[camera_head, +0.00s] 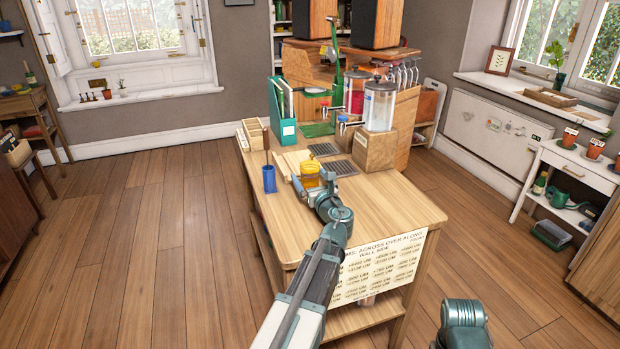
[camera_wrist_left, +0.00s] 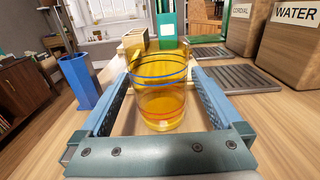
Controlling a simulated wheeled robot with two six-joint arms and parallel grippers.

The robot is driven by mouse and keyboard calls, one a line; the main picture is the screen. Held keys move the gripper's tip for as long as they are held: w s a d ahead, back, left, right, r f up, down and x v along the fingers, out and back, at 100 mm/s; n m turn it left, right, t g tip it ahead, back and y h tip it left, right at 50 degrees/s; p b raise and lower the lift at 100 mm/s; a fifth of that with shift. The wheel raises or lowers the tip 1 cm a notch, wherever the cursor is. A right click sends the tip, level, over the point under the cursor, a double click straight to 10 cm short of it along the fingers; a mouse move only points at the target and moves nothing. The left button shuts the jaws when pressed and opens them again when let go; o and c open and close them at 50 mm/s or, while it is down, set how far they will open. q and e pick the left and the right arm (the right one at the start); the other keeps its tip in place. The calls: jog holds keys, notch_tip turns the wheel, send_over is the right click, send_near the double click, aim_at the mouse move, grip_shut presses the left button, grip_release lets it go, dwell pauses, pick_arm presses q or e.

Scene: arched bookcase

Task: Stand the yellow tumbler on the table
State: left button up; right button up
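The yellow tumbler (camera_wrist_left: 160,95) is see-through, with blue and red rings, and looks upright in the left wrist view. It also shows in the head view (camera_head: 310,172), near the table's left side. My left gripper (camera_wrist_left: 160,88) has a finger on each side of the tumbler, and the fingertips appear to touch its walls. In the head view my left gripper (camera_head: 313,180) reaches over the wooden table (camera_head: 390,212). I cannot tell whether the tumbler's base touches the tabletop. Of my right arm only a link shows at the bottom right; its gripper is out of view.
A blue cup (camera_head: 269,179) stands left of the tumbler. Behind are a wooden organiser (camera_head: 253,133), a green file holder (camera_head: 283,112) and dark drip grates (camera_head: 339,168). A water dispenser (camera_head: 379,107) on a wooden box stands back right. The table's front right is clear.

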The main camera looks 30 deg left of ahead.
pick_arm(q)
jog(key=shift+r, duration=0.25)
jog(key=v, duration=1.2)
jog(key=shift+s+f, duration=0.1)
